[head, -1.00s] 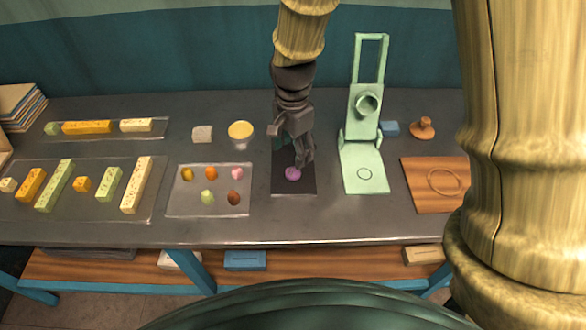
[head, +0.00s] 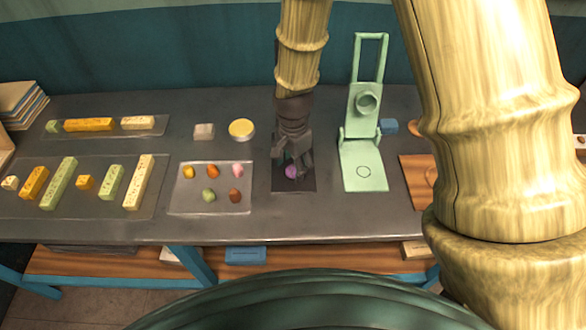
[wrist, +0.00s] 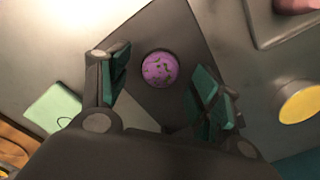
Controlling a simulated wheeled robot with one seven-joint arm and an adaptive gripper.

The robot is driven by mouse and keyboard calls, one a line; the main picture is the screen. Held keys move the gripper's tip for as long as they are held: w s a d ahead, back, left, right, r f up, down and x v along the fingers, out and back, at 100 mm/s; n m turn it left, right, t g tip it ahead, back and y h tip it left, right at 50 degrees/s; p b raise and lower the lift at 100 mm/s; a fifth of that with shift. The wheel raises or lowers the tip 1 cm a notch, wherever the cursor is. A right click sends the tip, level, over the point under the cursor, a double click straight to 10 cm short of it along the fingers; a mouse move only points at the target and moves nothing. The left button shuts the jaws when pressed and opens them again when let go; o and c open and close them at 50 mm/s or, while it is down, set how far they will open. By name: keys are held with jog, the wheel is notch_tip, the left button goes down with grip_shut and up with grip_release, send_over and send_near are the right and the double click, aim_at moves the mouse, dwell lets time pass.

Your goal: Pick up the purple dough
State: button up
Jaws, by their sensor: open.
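The purple dough (head: 291,172) is a small round ball on a dark mat (head: 294,187) in the middle of the table. In the wrist view the dough (wrist: 160,69) shows greenish specks and lies on the dark mat (wrist: 150,22), between and beyond the two fingers. My gripper (head: 292,166) is right above the dough in the head view and partly covers it. In the wrist view my gripper (wrist: 163,90) is open, with green-padded fingers apart on either side and nothing between them. Whether a finger touches the dough cannot be told.
A pale green press (head: 363,165) stands just right of the mat. A tray (head: 178,208) with several small coloured dough pieces lies to the left. A yellow-topped round container (head: 241,129) and a pale block (head: 204,131) stand behind that tray. A wooden board (head: 413,195) is farther right.

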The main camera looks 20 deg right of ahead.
jog(key=shift+f, duration=0.55)
jog(key=c, duration=1)
jog(key=shift+o, duration=0.2)
